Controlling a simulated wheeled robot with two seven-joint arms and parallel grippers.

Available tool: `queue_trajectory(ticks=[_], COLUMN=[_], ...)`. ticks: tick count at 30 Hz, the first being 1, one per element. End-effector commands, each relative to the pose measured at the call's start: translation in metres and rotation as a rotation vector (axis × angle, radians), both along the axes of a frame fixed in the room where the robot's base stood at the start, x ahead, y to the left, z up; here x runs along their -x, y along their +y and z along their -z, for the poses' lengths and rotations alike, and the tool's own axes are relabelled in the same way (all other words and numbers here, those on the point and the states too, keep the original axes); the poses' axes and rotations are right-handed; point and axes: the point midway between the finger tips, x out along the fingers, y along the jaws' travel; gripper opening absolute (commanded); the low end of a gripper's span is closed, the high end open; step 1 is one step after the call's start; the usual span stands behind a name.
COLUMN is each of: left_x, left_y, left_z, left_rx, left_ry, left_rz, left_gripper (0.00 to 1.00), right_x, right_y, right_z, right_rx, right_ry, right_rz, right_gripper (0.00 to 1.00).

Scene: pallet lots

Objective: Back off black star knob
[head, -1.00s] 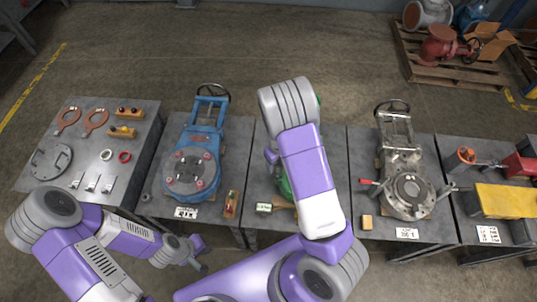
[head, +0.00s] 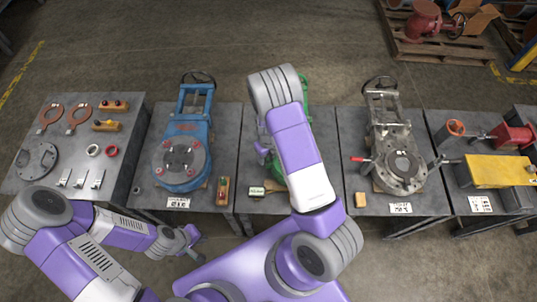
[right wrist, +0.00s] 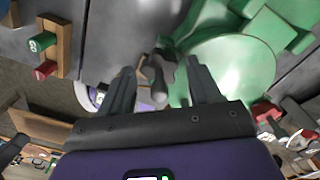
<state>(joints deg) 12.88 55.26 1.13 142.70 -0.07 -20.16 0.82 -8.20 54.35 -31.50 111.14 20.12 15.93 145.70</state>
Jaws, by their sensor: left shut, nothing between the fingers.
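A green valve (head: 304,90) stands on the middle table, mostly hidden behind my right arm in the head view. Its round green body (right wrist: 235,70) fills the upper right of the right wrist view. A dark grey, knob-like piece (right wrist: 160,78) shows between the fingers of my right gripper (right wrist: 163,82); I cannot tell whether it is the black star knob. The fingers are apart, with visible gaps on both sides of that piece. In the head view the right fingertips are hidden. My left gripper (head: 196,241) is shut and empty, in front of the tables.
A blue valve (head: 183,150) stands left and a grey valve (head: 400,155) right of the green one. A wooden block (head: 223,191) with coloured knobs lies near the blue valve.

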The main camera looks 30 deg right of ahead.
Motion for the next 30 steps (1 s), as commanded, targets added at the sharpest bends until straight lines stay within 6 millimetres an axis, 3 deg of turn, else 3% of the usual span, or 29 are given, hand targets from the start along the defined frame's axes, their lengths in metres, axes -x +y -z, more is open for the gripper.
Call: queue_trajectory(ticks=[1, 9, 20, 30], left_x=[0.0, 0.0, 0.0, 0.0], left_y=[0.0, 0.0, 0.0, 0.0], left_z=[0.0, 0.0, -0.0011, -0.0045], left_rx=[0.0, 0.0, 0.0, 0.0], left_ry=[0.0, 0.0, 0.0, 0.0], left_rz=[0.0, 0.0, 0.0, 0.0], left_gripper=[0.0, 0.0, 0.0, 0.0], right_x=[0.0, 0.0, 0.0, -0.0004], right_y=[0.0, 0.0, -0.0003, -0.0011], right_z=[-0.0001, -0.0002, -0.0005, -0.0009], right_rx=[0.0, 0.0, 0.0, 0.0], right_ry=[0.0, 0.0, 0.0, 0.0], right_rz=[0.0, 0.0, -0.058, -0.309], right_gripper=[0.54, 0.13, 0.12, 0.12])
